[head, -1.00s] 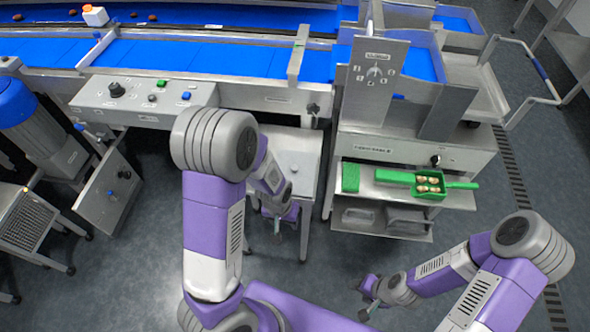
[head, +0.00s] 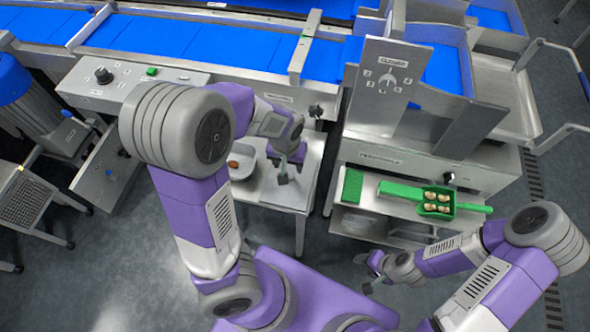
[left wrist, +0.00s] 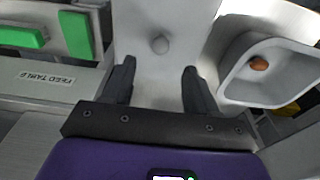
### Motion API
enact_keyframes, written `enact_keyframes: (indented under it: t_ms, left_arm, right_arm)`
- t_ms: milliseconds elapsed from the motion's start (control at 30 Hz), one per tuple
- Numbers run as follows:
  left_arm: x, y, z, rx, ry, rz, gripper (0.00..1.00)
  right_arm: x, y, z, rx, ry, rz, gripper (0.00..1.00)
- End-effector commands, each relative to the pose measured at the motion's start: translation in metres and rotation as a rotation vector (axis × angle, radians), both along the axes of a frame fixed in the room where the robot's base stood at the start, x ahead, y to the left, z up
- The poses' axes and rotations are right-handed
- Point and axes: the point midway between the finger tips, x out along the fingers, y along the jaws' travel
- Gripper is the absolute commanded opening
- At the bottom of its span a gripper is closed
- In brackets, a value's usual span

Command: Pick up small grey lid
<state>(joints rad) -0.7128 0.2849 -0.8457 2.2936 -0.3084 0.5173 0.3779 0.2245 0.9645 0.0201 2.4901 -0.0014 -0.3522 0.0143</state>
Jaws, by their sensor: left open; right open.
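A small round pale grey knob (left wrist: 160,44) stands up from a light grey surface in the left wrist view. It looks like the grey lid's knob, but I cannot make out the lid's edge against the metal table. My left gripper (left wrist: 159,70) is open and empty, its two fingers on either side of the line to the knob, which lies just beyond the fingertips. In the head view my left gripper (head: 283,172) is over the small metal table (head: 296,196), and the lid cannot be told there. My right gripper (head: 370,275) is open, low and away from the table.
A white dish (left wrist: 236,84) holding a brown date (left wrist: 259,63) stands close to the right finger in the wrist view. The grading machine stands behind.

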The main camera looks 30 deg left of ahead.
Motion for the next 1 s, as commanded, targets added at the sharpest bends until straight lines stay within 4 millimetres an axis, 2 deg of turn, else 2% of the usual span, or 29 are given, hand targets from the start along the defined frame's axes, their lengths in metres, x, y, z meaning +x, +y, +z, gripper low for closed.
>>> enact_keyframes:
  t_ms: [100, 267, 600, 867, 1000]
  left_arm:
    - [0.001, 0.0, -0.015, 0.0, 0.001, 0.001, 0.58]
    - [0.002, 0.0, -0.023, 0.0, 0.0, 0.0, 0.58]
    - [0.007, 0.0, -0.066, 0.0, 0.001, 0.001, 0.58]
    - [0.008, 0.0, -0.067, -0.001, -0.001, 0.0, 0.58]
    - [0.008, 0.0, -0.067, -0.001, 0.0, 0.0, 0.4]
  right_arm:
    - [-0.001, 0.0, -0.01, 0.0, 0.001, -0.001, 0.55]
    - [-0.001, 0.0, -0.016, 0.0, 0.001, -0.001, 0.55]
    - [0.0, 0.0, -0.046, 0.0, 0.001, -0.001, 0.55]
    - [0.0, 0.0, -0.046, 0.0, 0.001, 0.0, 0.55]
    - [0.0, 0.0, -0.045, 0.0, 0.0, 0.0, 0.55]
